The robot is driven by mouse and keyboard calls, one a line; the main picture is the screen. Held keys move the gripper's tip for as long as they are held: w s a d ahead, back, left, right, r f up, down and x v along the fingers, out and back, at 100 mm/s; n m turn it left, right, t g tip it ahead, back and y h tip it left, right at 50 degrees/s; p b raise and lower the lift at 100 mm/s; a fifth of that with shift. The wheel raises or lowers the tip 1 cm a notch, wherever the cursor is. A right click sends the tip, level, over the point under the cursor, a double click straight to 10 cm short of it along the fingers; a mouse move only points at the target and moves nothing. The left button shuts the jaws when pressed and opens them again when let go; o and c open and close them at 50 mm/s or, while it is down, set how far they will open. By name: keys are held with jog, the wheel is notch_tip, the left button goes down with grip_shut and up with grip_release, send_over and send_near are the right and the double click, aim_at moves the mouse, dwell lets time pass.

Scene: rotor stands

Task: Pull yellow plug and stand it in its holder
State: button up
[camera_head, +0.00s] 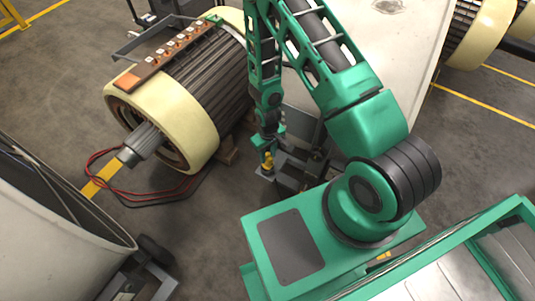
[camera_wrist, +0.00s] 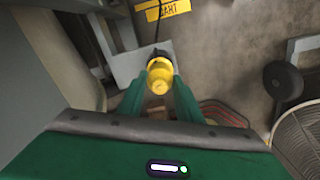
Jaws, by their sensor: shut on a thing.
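The yellow plug (camera_wrist: 159,72) is between the two green fingers of my gripper (camera_wrist: 158,88) in the wrist view. The gripper is shut on it. A thin dark line, perhaps a cable, runs from the plug's far side past a yellow label with dark lettering (camera_wrist: 166,10). In the head view the plug (camera_head: 268,158) is small and low beside the rotor, at the end of my gripper (camera_head: 267,152). A grey plate (camera_head: 265,174) shows just under it. I cannot tell whether the plug touches this plate, or which part is its holder.
A large rotor (camera_head: 200,85) with cream end rings and a row of terminals stands left of my arm. Red and dark cables (camera_head: 110,172) lie on the floor beside it. A big pale drum-like body (camera_head: 50,230) fills the lower left. Open floor shows between them.

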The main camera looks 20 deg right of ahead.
jog(key=shift+f, duration=1.25)
dwell(0.4)
jog(key=o, duration=1.1)
jog(key=shift+r, duration=0.1)
notch_tip(320, 180, up, 11)
jog(key=shift+f, duration=0.2)
